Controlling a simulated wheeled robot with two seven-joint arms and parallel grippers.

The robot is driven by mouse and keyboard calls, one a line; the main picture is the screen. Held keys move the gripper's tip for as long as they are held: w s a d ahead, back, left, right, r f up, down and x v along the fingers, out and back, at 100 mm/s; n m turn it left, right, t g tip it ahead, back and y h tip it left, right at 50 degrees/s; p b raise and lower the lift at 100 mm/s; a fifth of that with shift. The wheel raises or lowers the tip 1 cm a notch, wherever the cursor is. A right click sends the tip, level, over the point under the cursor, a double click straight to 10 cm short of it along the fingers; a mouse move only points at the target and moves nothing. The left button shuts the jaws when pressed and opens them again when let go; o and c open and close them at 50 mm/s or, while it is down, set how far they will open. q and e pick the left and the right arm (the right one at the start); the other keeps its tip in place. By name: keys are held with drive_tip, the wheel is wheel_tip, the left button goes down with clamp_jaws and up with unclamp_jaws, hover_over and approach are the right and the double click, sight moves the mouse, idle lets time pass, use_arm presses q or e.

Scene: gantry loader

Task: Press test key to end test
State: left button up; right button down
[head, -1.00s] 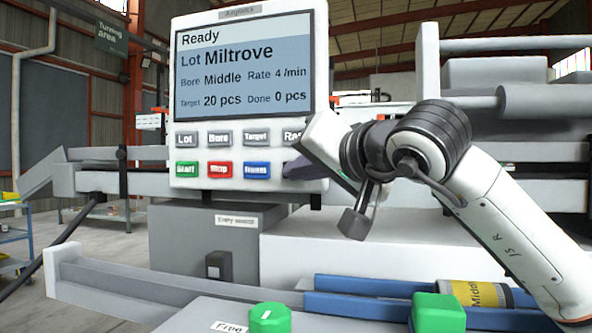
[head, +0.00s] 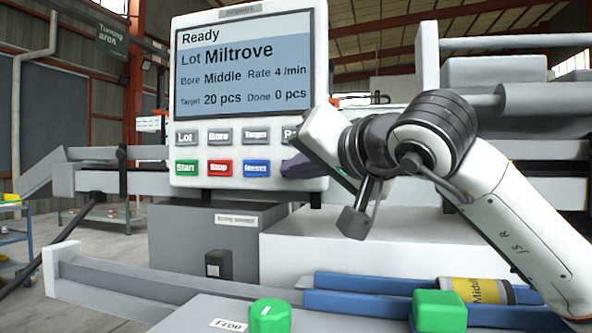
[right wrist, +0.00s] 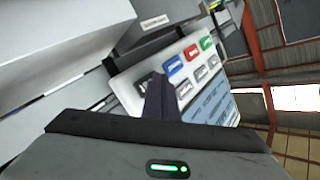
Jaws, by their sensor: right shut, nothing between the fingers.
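The control panel (head: 330,184) has a screen (head: 245,65) reading Ready, Lot Miltrove, Bore Middle, Target 20 pcs, Done 0 pcs. Below it are two rows of keys, with green Start (head: 187,168), red Stop (head: 220,168) and blue Reset (head: 256,168) in the lower row. No key labelled Test is readable; the spot right of Reset is covered by my right gripper (head: 298,168). It is shut and empty, its dark fingertips at the panel face. In the right wrist view the fingers (right wrist: 160,98) overlap the panel beside the blue key (right wrist: 175,66); contact cannot be told. My left gripper is out of view.
A yellow-banded cylinder (head: 480,290) lies by the blue rails (head: 375,283). A grey entry sensor box (head: 180,240) is below the panel.

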drive_tip(key=shift+s+a+b, duration=0.25)
drive_tip(key=shift+s+b, duration=0.1)
drive_tip(key=shift+s, duration=0.45)
drive_tip(key=shift+s+a+b, duration=0.3)
drive_tip(key=shift+s+b, duration=0.05)
drive_tip(key=shift+s, duration=0.45)
drive_tip(key=shift+s+a+b, duration=0.25)
drive_tip(key=shift+s+b, duration=0.1)
drive_tip(key=shift+s, duration=0.45)
